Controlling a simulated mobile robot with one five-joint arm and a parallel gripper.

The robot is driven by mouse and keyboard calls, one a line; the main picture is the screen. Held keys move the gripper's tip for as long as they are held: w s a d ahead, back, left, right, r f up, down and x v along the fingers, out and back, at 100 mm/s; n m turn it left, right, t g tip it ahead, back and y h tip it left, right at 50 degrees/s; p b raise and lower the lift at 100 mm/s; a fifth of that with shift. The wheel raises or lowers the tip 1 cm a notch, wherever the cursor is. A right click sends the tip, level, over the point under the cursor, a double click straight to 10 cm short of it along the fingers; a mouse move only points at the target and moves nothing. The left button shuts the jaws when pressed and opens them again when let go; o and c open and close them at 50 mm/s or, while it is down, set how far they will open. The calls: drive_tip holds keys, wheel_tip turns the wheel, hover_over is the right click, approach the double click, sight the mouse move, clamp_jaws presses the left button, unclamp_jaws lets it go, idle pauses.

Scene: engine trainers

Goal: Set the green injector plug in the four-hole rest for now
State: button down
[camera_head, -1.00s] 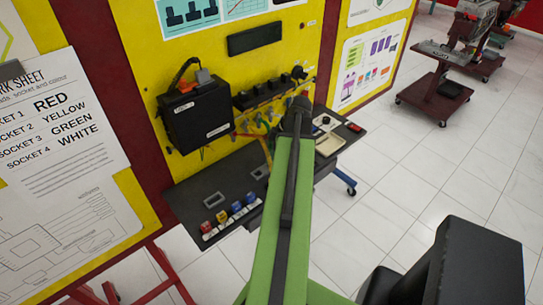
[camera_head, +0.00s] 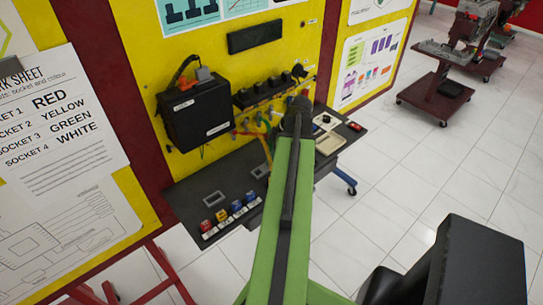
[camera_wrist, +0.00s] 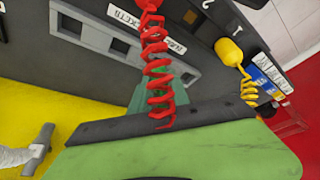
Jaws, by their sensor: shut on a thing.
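My gripper (camera_head: 297,116) is at the far end of my green arm, in front of the socket strip (camera_head: 270,90). The arm hides its fingertips in the head view. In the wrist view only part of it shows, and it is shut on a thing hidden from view. I cannot make out the green injector plug clearly. A red coiled cord (camera_wrist: 157,65) hangs close in front of the wrist camera. A yellow plug (camera_wrist: 229,51) on a yellow coil is to its right. I cannot tell which part is the four-hole rest.
A black box (camera_head: 197,115) sticks out from the yellow panel (camera_head: 285,60). Below is a dark shelf (camera_head: 185,193) with coloured labelled blocks (camera_head: 230,217) along its front edge. A pale tray (camera_head: 329,143) lies right of my arm.

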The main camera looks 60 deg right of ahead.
drive_tip(key=shift+f+b, duration=0.45)
drive_tip(key=shift+f, duration=0.05)
drive_tip(key=c, duration=1.5)
unclamp_jaws()
drive_tip(key=shift+r, duration=0.1)
drive_tip(key=p+v, duration=0.5)
drive_tip(key=shift+a+r, duration=0.1)
drive_tip(key=shift+r, duration=0.25)
drive_tip(key=shift+f, duration=0.1)
drive_tip(key=shift+r+p, duration=0.9)
drive_tip(key=shift+p, duration=0.15)
